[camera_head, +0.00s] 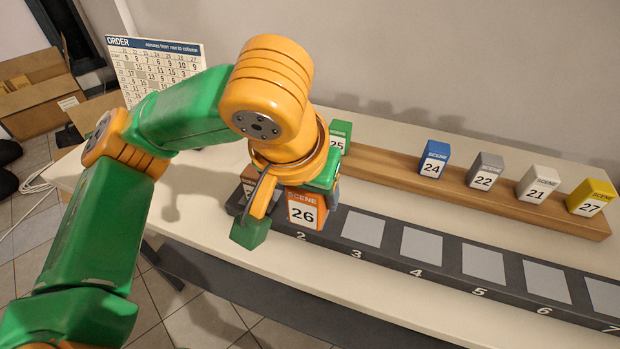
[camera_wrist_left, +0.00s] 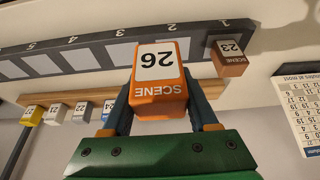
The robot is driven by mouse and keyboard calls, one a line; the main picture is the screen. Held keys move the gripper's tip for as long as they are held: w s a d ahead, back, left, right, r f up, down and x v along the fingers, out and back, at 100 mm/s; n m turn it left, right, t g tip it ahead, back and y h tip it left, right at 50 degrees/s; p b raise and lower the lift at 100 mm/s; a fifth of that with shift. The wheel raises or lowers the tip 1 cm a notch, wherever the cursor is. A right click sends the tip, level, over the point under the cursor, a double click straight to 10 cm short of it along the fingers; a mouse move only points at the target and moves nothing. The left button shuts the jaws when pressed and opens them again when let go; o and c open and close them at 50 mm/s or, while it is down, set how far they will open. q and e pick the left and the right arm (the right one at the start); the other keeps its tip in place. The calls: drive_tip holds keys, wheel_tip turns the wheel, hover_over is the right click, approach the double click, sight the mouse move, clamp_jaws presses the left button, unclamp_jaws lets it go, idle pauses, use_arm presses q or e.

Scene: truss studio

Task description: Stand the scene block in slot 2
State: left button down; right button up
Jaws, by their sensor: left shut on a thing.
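My left gripper (camera_head: 298,197) is shut on the orange scene block marked 26 (camera_head: 303,212). The same block (camera_wrist_left: 158,75) shows between the two fingers in the left wrist view. It is over the slot 2 place of the dark slotted rail (camera_head: 390,262) and covers that slot's pad; whether its base touches the rail cannot be told. A brown-red block marked 23 (camera_wrist_left: 230,60) stands in slot 1, beside the held block and mostly hidden by my gripper in the head view. My right gripper is not in view.
Slots 3 onward have bare grey pads (camera_head: 362,227). Behind the rail, a wooden shelf (camera_head: 395,170) holds blocks 25 (camera_head: 340,133), 24 (camera_head: 433,158), 22 (camera_head: 485,169), 21 (camera_head: 537,184) and 27 (camera_head: 591,196). An order card (camera_head: 155,68) stands at the back left.

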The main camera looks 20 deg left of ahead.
use_arm(q)
drive_tip(key=w+f, duration=0.2)
drive_tip(key=w+a+f, duration=0.1)
drive_tip(key=w, duration=0.1)
drive_tip(key=w+a+f, duration=0.1)
drive_tip(key=w+f, duration=0.1)
drive_tip(key=w, duration=0.1)
drive_tip(key=shift+a+f, duration=0.15)
drive_tip(key=shift+f, duration=0.15)
drive_tip(key=x, duration=0.5)
drive_tip(key=shift+s+a+f, duration=0.25)
drive_tip(key=shift+s+f, duration=0.05)
drive_tip(key=shift+s, duration=0.1)
drive_tip(key=shift+c, duration=0.8)
unclamp_jaws()
drive_tip(key=shift+f, duration=0.1)
drive_tip(key=v, duration=1.2)
drive_tip(key=shift+r+p, duration=0.25)
drive_tip(key=shift+p, duration=0.2)
